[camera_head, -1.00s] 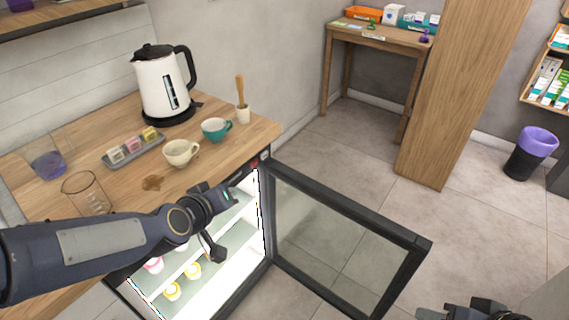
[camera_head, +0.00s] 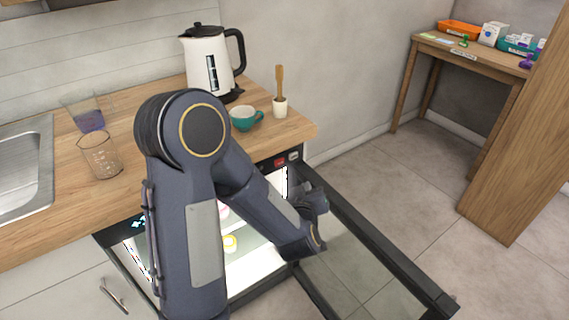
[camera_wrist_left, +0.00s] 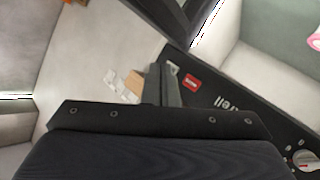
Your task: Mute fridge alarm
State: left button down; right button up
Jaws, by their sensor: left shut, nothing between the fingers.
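The small fridge (camera_head: 262,270) stands under the wooden counter with its glass door (camera_head: 352,270) swung open and its inside lit. On its dark top strip are a red button (camera_head: 279,161) and a pale button (camera_head: 293,156). My left gripper (camera_head: 312,200) is just below and right of these buttons, by the door's hinge side; its fingers are partly hidden in the head view. In the left wrist view its fingers (camera_wrist_left: 162,84) are shut and empty, close beside the red button (camera_wrist_left: 190,81). Contact cannot be told. My right gripper is out of view.
The open door juts into the floor space. A dial (camera_wrist_left: 302,158) is on the strip.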

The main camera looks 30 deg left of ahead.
aim_at(284, 162)
pick_arm(q)
jog(key=w+a, duration=0.3)
jog(key=a, duration=0.5)
jog(key=shift+w, duration=0.2)
jog(key=shift+a, duration=0.1)
jog(key=shift+a+b, duration=0.15)
jog(key=shift+b, duration=0.15)
dwell(1.7)
jog(key=shift+w+a, duration=0.15)
jog(key=shift+a, duration=0.1)
jog(key=shift+w+a+b, duration=0.2)
jog(key=shift+a+b, duration=0.1)
jog(key=shift+a, duration=0.15)
dwell(0.6)
jog(key=shift+d, duration=0.1)
jog(key=shift+s+d, duration=0.35)
jog(key=shift+d, duration=0.4)
